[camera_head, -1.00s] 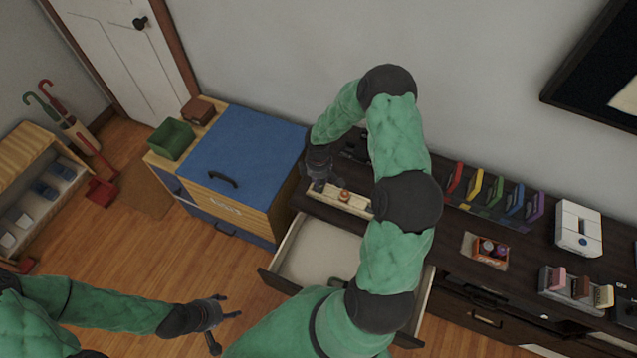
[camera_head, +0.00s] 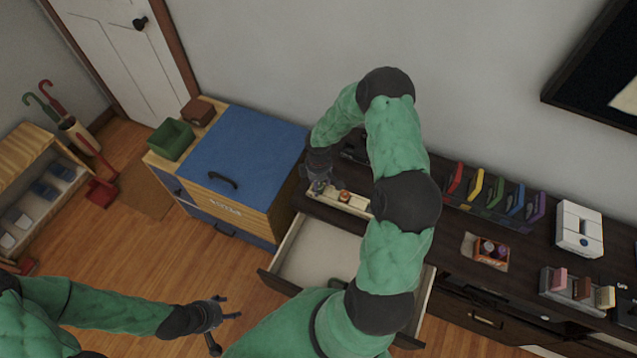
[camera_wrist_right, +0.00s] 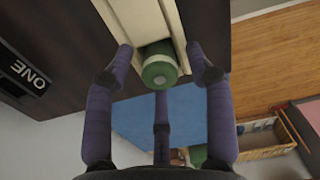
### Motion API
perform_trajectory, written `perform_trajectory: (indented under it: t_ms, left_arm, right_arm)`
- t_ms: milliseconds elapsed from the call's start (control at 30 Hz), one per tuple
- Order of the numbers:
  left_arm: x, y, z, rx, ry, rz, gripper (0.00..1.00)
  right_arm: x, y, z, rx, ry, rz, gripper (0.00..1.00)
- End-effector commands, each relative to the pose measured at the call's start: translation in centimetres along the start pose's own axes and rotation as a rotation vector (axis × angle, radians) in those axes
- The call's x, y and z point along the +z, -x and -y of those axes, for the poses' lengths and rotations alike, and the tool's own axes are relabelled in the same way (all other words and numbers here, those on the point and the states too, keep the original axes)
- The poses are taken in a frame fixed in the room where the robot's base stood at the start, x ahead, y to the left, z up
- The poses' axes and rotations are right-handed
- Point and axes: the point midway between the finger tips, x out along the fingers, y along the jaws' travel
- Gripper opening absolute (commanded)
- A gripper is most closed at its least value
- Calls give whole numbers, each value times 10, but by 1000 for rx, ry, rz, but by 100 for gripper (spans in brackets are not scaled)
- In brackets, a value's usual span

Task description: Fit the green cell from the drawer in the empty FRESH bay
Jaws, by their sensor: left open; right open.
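The green cell (camera_wrist_right: 158,66) lies in the end of the cream holder (camera_wrist_right: 151,16) in the right wrist view, with its pale round end facing me. My right gripper (camera_wrist_right: 163,72) is open, with its fingers apart around the cell. Any FRESH lettering is not readable. The drawer (camera_head: 312,252) below is open, partly hidden by my right arm. My left gripper (camera_head: 226,311) is open and empty over the floor.
A blue-topped chest (camera_head: 249,150) stands left of the dark cabinet.

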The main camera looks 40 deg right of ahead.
Motion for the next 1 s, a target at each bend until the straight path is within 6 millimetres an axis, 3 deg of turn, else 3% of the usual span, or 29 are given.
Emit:
perform_trajectory:
  t_ms: [600, 800, 1000]
  left_arm:
    - [1, 20, -7, 0, 0, 0, 59]
    - [1, 22, -8, 0, 0, 0, 59]
    - [1, 22, -8, 0, 0, 0, 59]
  right_arm:
    - [0, 106, 0, 2, 0, -1, 55]
    - [0, 120, 0, 0, 1, 0, 55]
    - [-5, 115, 8, -14, -9, -11, 55]
